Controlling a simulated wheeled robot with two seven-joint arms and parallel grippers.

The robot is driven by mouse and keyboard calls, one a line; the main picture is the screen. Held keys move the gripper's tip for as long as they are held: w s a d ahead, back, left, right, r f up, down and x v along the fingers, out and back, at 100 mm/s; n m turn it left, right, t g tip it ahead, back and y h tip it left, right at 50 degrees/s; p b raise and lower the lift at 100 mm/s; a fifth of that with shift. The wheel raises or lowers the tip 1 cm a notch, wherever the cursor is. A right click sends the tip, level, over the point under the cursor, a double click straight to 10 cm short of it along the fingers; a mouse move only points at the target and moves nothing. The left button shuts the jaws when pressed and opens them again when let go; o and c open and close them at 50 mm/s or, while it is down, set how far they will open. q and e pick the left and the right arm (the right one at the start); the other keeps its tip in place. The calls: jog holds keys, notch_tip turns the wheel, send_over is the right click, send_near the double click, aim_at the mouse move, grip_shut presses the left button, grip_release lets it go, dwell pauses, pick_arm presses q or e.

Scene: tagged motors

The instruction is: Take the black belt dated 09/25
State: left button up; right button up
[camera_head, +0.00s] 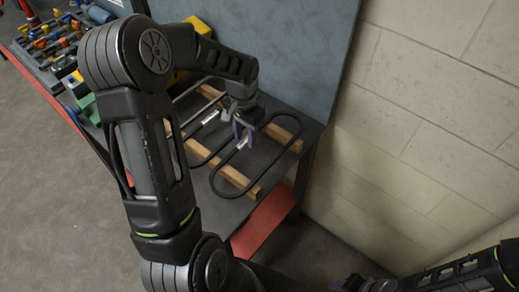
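Two black looped belts lie on wooden strips on the dark bench. The right belt (298,140) shows most of its long loop and has a small white tag (242,143). The left belt (191,158) is partly hidden behind my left arm and also has a pale tag (210,117). The dates are too small to read. My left gripper (244,139) points down over the left side of the right belt, close to its tag. Its two fingers look apart, with nothing visibly held; contact is unclear. My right gripper (368,285) is at the bottom edge, its fingers unclear.
The wooden strips (283,137) support the belts. A blue-grey panel (300,50) stands behind the bench, and a block wall (420,120) is to the right. A tray of colourful parts (50,42) is at the upper left. The bench front has a red edge (262,222).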

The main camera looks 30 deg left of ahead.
pick_arm(q)
jog(key=shift+c, duration=0.5)
grip_shut()
